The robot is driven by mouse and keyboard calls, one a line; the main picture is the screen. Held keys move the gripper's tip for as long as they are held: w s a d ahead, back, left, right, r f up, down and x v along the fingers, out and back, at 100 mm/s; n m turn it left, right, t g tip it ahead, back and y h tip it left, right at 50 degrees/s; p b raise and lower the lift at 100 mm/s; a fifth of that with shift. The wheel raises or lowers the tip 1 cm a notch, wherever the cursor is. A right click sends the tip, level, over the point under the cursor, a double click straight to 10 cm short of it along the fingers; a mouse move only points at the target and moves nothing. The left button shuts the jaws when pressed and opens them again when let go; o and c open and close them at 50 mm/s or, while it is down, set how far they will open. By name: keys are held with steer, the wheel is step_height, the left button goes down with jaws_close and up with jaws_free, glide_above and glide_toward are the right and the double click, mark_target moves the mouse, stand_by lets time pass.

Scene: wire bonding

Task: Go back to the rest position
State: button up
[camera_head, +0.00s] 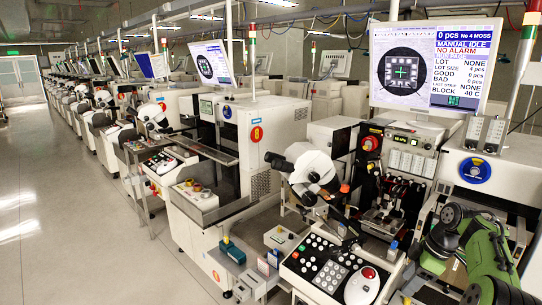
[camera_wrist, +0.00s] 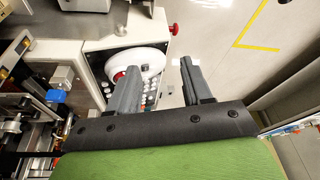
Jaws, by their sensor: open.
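My gripper (camera_wrist: 161,66) shows in the wrist view with its two grey fingers spread apart. Nothing is between the fingers. They point over the control panel (camera_wrist: 97,43) and its white round trackball housing (camera_wrist: 148,60), which is partly hidden behind the left finger. My green arm shows at the lower right of the head view, beside the bonding machine; I cannot make out the fingers there. In the head view the control panel (camera_head: 301,262) has a keypad, several buttons and the white trackball housing (camera_head: 362,289) with a red ball.
The bonding machine's monitor (camera_head: 433,68) reads MANUAL IDLE and NO ALARM. A white microscope (camera_head: 308,170) stands left of the machine's work area. A row of similar machines recedes to the left. Bare floor (camera_head: 75,215) lies at the left. A red knob (camera_wrist: 174,29) sticks out near the panel.

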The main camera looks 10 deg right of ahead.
steer(key=s+a+r+m+h, duration=0.1)
steer(key=s+a+r+m, duration=0.2)
steer(key=a, duration=0.4)
steer(key=s+a+r+t+h, duration=0.1)
steer(key=s+a+r, duration=0.1)
steer(key=a+r, duration=0.5)
steer(key=s+a+r+m+h, duration=0.1)
steer(key=s+a+r+m, duration=0.15)
steer(key=a, duration=0.55)
steer(key=s+a+f+m+t, duration=0.1)
steer(key=s+a+f+m, duration=0.1)
steer(key=s, duration=0.7)
steer(key=s+a+f+m+t, duration=0.1)
steer(key=s+a+f+m, duration=0.1)
steer(key=s, duration=0.8)
steer(key=shift+a+m+t, duration=0.4)
steer(key=shift+a+m, duration=0.35)
steer(key=shift+a, duration=0.1)
